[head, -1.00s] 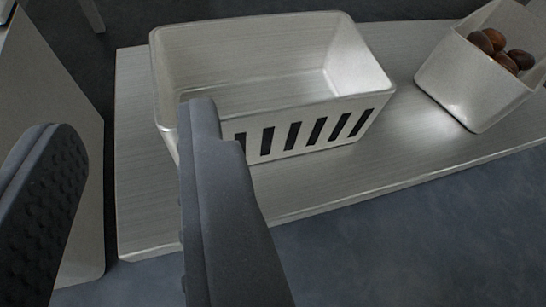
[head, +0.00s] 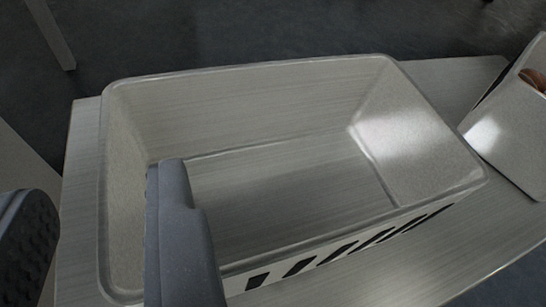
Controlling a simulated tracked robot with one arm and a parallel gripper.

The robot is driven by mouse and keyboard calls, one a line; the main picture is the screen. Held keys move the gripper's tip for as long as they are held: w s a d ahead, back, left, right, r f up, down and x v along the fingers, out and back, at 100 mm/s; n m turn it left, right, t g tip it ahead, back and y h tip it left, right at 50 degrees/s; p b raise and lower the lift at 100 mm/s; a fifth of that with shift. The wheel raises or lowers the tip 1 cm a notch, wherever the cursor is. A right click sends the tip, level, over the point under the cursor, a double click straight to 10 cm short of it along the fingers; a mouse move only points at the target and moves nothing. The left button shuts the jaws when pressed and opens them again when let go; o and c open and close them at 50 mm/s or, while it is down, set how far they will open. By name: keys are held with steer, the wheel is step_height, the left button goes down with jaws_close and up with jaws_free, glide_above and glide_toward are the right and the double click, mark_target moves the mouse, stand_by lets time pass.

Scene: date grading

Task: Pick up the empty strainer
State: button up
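The empty strainer (head: 420,140) is a pale grey rectangular bin with dark slanted slots along its near wall. It stands upright on a light board and fills most of the head view. My gripper (head: 100,200) is open, with its two dark fingers wide apart at the lower left. The right finger overlaps the strainer's inside in the picture, and the left finger is outside its left wall. The left wall shows between the fingers. I cannot tell whether either finger touches it. The right finger hides part of the near left corner.
A second pale container (head: 508,140) with brown dates (head: 534,78) stands at the right edge, close to the strainer's right end. The light board (head: 480,250) shows bare at the lower right. Dark floor lies beyond the board.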

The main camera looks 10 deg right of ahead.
mark_target(100, 196)
steer(key=b+x, duration=0.1)
steer(key=x, duration=0.2)
steer(key=shift+w+a+f+b, duration=0.1)
steer(key=shift+a+f+b, duration=0.1)
steer(key=shift+f+b, duration=0.25)
steer(key=shift+w+a+f, duration=0.1)
steer(key=shift+w+a, duration=0.1)
steer(key=shift+w, duration=0.35)
jaws_close()
